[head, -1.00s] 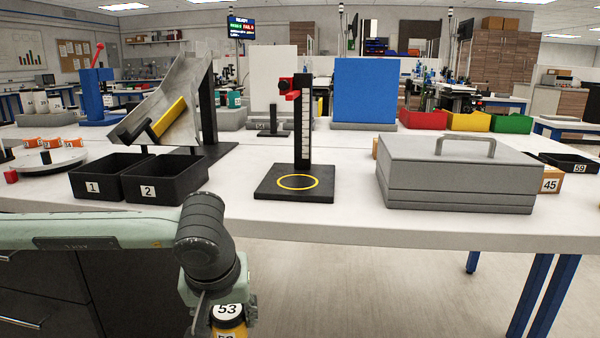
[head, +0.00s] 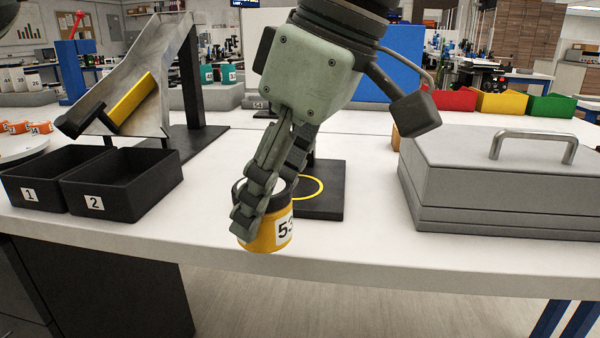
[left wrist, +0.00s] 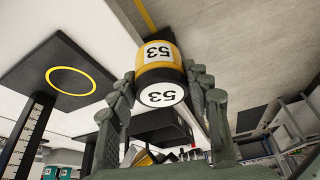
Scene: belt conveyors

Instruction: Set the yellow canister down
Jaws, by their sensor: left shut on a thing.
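The yellow canister (head: 262,234), with a black rim, white lid and a "53" label, is held by my left gripper (head: 262,200). In the head view it appears in front of the black base, near the table's front edge. The left wrist view also shows the canister (left wrist: 155,55) between the two fingers, its lid facing the camera and floor behind it. Its exact height over the table is hard to tell. The black square base (head: 322,206) with a yellow ring is just behind and right of it, partly hidden by my gripper. My right gripper is not in view.
Two black bins, 1 (head: 30,195) and 2 (head: 125,203), stand to the left, with a metal chute (head: 160,60) behind them. A grey lidded box (head: 490,190) stands to the right. The white table (head: 375,235) is clear between the base and that box.

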